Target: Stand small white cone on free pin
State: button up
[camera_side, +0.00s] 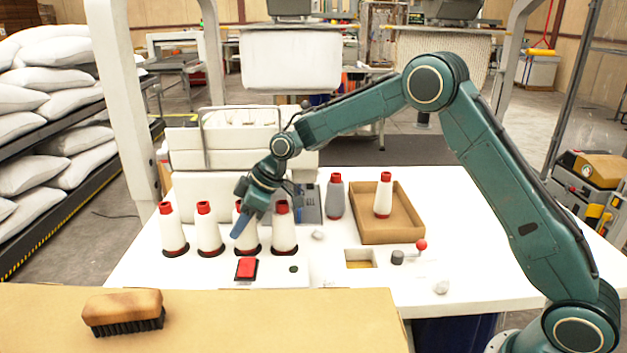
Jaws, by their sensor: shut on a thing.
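A row of white cones with red tops stands on dark round bases along the machine's front: a far left cone (172,232), a second cone (208,232), a third cone (250,238) and a right cone (284,230). My gripper (243,222) is at the third cone, shut on it, and its blue finger covers part of the cone's front. The third cone looks upright over its dark base; whether it is fully seated cannot be told. Another white cone (383,198) with a red top stands in the cardboard tray (412,230). No bare pin is clearly visible.
A grey cone (335,198) stands left of the tray. A red button (246,268), a red-knobbed lever (421,245) and small pale lumps (441,287) are on the white table (480,270). A brush (123,312) lies on the cardboard surface in front.

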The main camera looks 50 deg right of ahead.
jog(key=o, duration=1.2)
jog(key=shift+c, duration=0.2)
jog(key=shift+r, duration=5)
